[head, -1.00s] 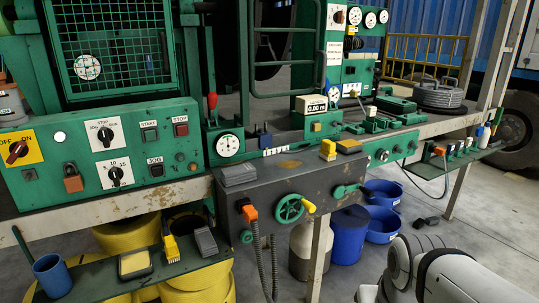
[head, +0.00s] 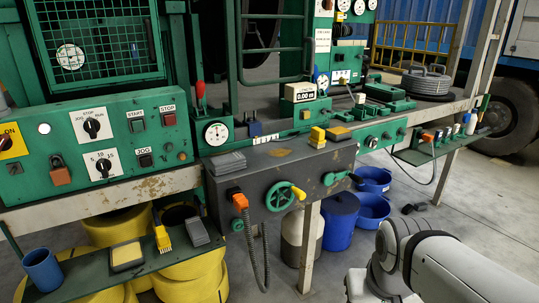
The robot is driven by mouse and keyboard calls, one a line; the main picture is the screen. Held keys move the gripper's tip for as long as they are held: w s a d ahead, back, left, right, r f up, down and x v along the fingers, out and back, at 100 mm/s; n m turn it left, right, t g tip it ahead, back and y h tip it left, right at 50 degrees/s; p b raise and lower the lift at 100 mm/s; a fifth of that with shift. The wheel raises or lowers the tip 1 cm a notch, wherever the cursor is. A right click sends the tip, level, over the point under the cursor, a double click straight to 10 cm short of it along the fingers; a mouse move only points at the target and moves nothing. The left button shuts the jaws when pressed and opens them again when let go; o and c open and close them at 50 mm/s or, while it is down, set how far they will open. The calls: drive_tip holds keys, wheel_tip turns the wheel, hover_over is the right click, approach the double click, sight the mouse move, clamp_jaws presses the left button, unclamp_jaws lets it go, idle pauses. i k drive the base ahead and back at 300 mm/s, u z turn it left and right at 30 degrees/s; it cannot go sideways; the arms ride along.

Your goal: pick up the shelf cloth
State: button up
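A dark grey folded cloth (head: 197,232) lies at the right end of the low green shelf (head: 84,290) at lower left, beside a yellow brush. A similar grey folded cloth (head: 227,163) lies higher up, on top of the grey box with the green handwheel. I cannot tell for certain which one is called the shelf cloth; the lower one lies on a shelf. My white arm shows at lower right, well away from both cloths. My gripper is out of view.
The low shelf also holds a blue cup (head: 43,269), a yellow-topped pad (head: 127,255) and the yellow brush (head: 162,236). Yellow drums (head: 115,228) stand beneath. A hanging hose (head: 249,245) and a bench leg (head: 309,245) stand right of the shelf. Blue tubs (head: 374,211) sit on the floor.

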sight(227, 163)
drive_tip(key=u, duration=0.35)
drive_tip(key=k, duration=1.15)
drive_tip(key=u, duration=0.9)
drive_tip(key=i, duration=1.6)
drive_tip(key=z, duration=0.95)
drive_tip(key=i, duration=0.35)
drive_tip(key=z, duration=0.25)
drive_tip(key=k, duration=0.7)
drive_tip(key=z, duration=0.25)
drive_tip(key=i, duration=0.7)
drive_tip(key=u, duration=0.15)
